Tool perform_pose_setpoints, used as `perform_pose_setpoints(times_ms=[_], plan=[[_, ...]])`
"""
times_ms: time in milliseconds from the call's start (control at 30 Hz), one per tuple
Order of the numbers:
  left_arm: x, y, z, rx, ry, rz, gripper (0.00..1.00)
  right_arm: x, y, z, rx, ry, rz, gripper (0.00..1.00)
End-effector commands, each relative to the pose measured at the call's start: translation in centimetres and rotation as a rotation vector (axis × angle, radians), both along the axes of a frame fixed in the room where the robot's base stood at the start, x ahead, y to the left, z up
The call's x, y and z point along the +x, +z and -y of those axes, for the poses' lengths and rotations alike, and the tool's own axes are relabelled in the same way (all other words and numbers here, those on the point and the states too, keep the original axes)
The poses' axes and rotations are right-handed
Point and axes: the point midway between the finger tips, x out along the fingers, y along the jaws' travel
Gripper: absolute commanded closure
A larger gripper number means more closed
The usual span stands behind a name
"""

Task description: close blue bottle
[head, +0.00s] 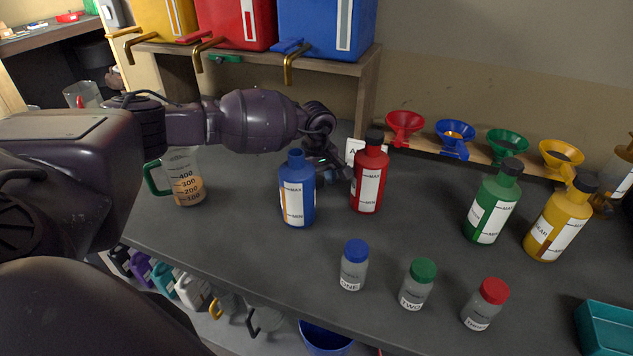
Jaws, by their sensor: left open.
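The blue bottle (297,192) stands upright on the grey workbench, left of the red bottle. Its blue neck shows no black cap, unlike the other large bottles. No loose black cap shows on the bench. My left gripper (336,172) is open, just behind and between the blue and red bottles. Its fingertips are partly hidden by the bottles, so I cannot tell whether they touch either one. My right gripper is out of view.
A red bottle (369,177) stands close to the left gripper. Green (491,205) and yellow (560,222) bottles stand to the right. Small blue-lidded (354,268), green-lidded (417,287) and red-lidded (484,307) jars stand in front. A measuring jug (184,180) is at left.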

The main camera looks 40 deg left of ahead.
Motion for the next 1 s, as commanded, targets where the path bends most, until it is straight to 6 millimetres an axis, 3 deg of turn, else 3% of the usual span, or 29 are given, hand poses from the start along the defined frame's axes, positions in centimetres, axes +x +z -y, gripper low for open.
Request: perform_pose_setpoints(times_ms=[67, 400, 733, 1000], plan=[[0.0, 0.0, 0.0, 0.0, 0.0, 0.0, 0.34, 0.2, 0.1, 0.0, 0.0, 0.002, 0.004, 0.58], [0.0, 0.0, 0.0, 0.0, 0.0, 0.0, 0.83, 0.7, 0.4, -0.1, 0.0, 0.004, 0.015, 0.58], [0.1, 0.9, 0.0, 0.001, -0.001, 0.003, 0.84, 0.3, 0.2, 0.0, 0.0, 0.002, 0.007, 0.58], [0.1, 5.5, -0.1, 0.002, 0.0, 0.005, 0.84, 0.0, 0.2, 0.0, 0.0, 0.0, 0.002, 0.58]])
